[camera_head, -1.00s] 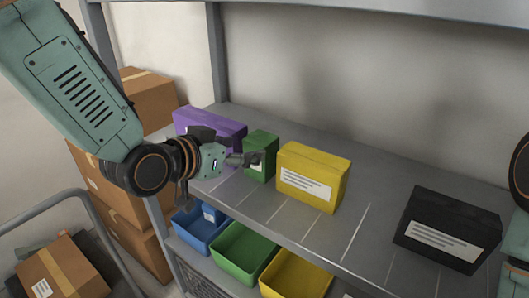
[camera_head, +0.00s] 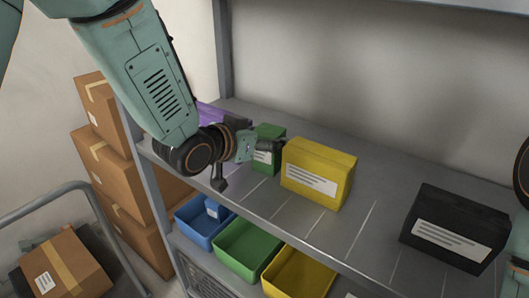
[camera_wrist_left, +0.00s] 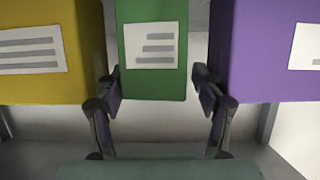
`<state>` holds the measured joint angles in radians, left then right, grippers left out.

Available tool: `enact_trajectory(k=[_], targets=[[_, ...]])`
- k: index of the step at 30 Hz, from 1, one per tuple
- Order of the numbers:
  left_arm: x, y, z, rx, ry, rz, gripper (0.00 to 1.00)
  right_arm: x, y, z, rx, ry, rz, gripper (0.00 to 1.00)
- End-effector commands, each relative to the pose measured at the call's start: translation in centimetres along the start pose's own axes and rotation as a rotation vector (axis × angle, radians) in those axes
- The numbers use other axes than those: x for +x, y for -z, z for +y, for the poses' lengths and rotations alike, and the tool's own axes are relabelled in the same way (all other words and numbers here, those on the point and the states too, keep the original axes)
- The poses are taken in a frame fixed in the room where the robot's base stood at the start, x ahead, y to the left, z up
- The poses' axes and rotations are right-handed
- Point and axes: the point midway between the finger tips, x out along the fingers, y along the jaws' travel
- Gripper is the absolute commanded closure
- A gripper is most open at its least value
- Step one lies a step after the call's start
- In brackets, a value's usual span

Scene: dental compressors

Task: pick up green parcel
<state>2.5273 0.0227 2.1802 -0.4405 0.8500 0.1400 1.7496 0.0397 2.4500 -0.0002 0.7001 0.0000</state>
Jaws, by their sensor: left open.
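The green parcel (camera_head: 270,133), a box with a white label, stands on the upper shelf between the purple parcel (camera_head: 215,112) and the yellow parcel (camera_head: 318,172). My left gripper (camera_head: 270,146) is in front of it and hides part of it. In the left wrist view the green parcel (camera_wrist_left: 151,45) lies between the two spread fingers of the open gripper (camera_wrist_left: 158,84), one on each side. I cannot tell whether the fingers touch it.
A black parcel (camera_head: 456,225) stands on the shelf (camera_head: 385,192) to the right, with free room between it and the yellow one. Blue (camera_head: 200,232), green (camera_head: 240,255) and yellow (camera_head: 300,277) bins sit below. Cardboard boxes (camera_head: 118,163) and a cart (camera_head: 50,205) are at left.

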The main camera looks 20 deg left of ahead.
Motion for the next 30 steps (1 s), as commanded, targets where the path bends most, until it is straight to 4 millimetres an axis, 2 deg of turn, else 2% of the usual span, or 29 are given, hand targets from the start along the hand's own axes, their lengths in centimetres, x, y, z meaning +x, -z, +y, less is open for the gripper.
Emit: enact_trajectory(k=[6, 23, 30], targets=[[0.19, 0.1, 0.05, 0.001, 0.001, 0.001, 0.32, -0.01, 0.01, 0.0, 0.0, 0.0, 0.0, 0.6], [0.15, -0.02, 0.05, 0.0, 0.001, -0.002, 0.79, -0.01, 0.02, 0.0, 0.0, 0.0, 0.0, 0.6], [0.1, 0.08, 0.04, 0.001, 0.001, -0.002, 0.8, -0.05, 0.02, 0.0, 0.0, 0.0, 0.0, 0.6]])
